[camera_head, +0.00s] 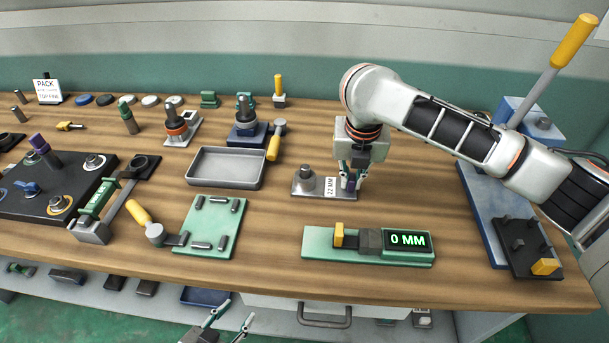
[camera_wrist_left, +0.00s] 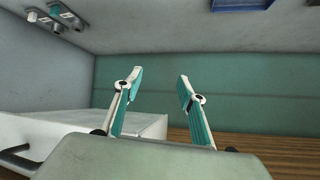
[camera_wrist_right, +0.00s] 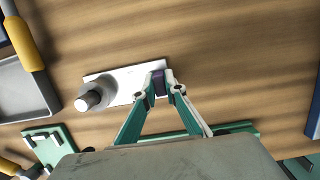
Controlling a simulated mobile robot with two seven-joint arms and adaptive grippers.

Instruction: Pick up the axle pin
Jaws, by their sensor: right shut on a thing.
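My right gripper (camera_head: 350,180) points down at the right end of a metal plate with a "22 MM" label (camera_head: 318,192). It is shut on a small dark purple piece, which I take to be the axle pin (camera_wrist_right: 158,83); the fingers hide much of it. Whether the piece touches the plate I cannot tell. A grey round post (camera_head: 306,180) stands on the left of the plate; it also shows in the right wrist view (camera_wrist_right: 92,98). My left gripper (camera_head: 232,322) is low, in front of the bench. It is open and empty in the left wrist view (camera_wrist_left: 160,80).
A green gauge reading "0 MM" (camera_head: 320,246) lies in front of the plate. An empty grey tray (camera_head: 227,184) and a yellow-handled tool (camera_head: 273,148) are to the left. A green board with pegs (camera_head: 230,240) lies front left. A blue fixture (camera_head: 480,215) stands at the right.

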